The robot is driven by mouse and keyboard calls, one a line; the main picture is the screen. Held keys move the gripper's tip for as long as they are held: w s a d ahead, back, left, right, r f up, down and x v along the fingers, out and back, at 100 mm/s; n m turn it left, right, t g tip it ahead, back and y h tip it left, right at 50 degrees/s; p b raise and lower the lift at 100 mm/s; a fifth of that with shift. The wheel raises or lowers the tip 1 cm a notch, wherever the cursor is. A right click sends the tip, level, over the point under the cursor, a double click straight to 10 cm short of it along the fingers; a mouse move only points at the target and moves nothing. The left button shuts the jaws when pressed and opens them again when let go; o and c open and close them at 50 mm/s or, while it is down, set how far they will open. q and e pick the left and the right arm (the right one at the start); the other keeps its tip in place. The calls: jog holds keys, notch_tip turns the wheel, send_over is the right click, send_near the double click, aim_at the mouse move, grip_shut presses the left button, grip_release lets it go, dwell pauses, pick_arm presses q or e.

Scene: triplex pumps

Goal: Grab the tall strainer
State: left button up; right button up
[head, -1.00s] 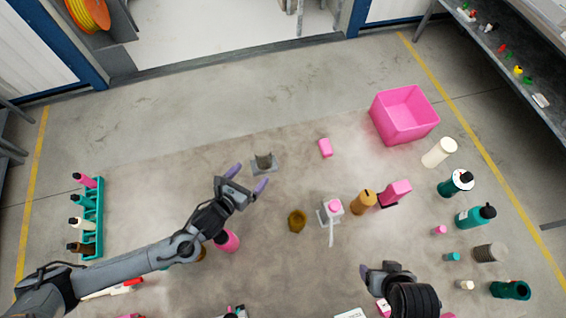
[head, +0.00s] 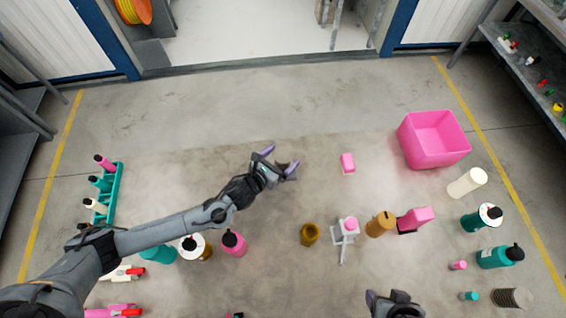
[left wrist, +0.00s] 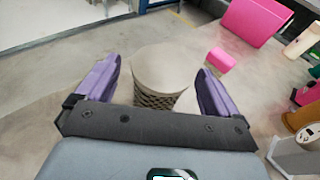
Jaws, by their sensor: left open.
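The tall strainer (left wrist: 160,68) is a grey-beige cylinder with a smooth solid-looking top and a mesh lower side. In the left wrist view it stands between the two purple fingers of my left gripper (left wrist: 157,78), with a gap to each finger. Its lower part is hidden behind the gripper body. In the head view my left gripper (head: 279,162) is open over the strainer's place and hides most of it. My right gripper (head: 393,298) shows at the bottom edge, cut off, and its jaw state is unclear.
A pink block (head: 347,163) lies just right of the left gripper, with a pink bin (head: 433,139) beyond. A brown cup (head: 310,234) and a white stand (head: 345,232) are nearer. Bottles (head: 233,242) stand under the left arm. Another ribbed cylinder (head: 511,298) is far right.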

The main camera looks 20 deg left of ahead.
aim_at(286, 154)
pick_arm(q)
jog(key=shift+x, duration=1.55)
jog(key=shift+r, duration=0.1)
jog(key=c, duration=1.1)
jog(key=shift+c, duration=0.5)
jog(key=shift+r, duration=0.2)
